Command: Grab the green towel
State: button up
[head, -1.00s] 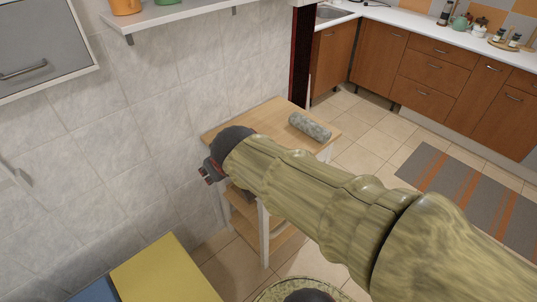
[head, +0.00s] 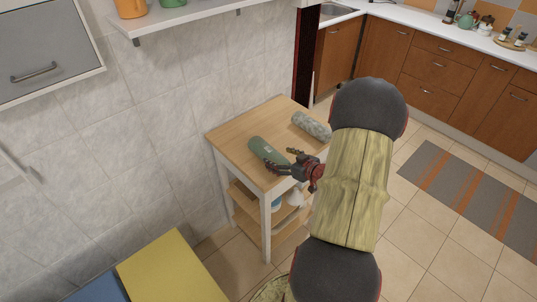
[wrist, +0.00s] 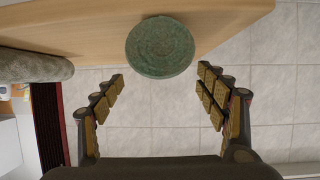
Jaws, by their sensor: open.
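The green towel (head: 266,150) is rolled up and lies on the wooden top of a small cart (head: 235,136). In the wrist view its round end (wrist: 160,46) faces the camera, centred beyond the fingertips. My gripper (head: 281,160) is at the near right end of the towel. In the wrist view my gripper (wrist: 160,76) is open and empty, with one finger on each side of the line to the towel. Whether a finger touches the towel cannot be told.
A grey patterned roll (head: 312,125) lies on the cart top beside the green towel; it also shows in the wrist view (wrist: 30,67). A tiled wall (head: 175,150) stands behind the cart, with a shelf (head: 190,15) above. A yellow surface (head: 170,272) is at the lower left.

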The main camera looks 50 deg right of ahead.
aim_at(269, 153)
jog(key=shift+f, duration=0.25)
jog(key=shift+b+x, duration=0.4)
jog(key=shift+x, duration=0.5)
jog(key=b+x, duration=0.2)
jog(key=x, duration=0.3)
jog(key=shift+w+a+f, duration=0.1)
jog(key=shift+w+f, duration=0.1)
jog(key=shift+w, duration=0.15)
jog(key=shift+r, duration=0.1)
jog(key=shift+c, duration=1.2)
jog(key=c, duration=1.3)
jog(key=shift+r, duration=0.1)
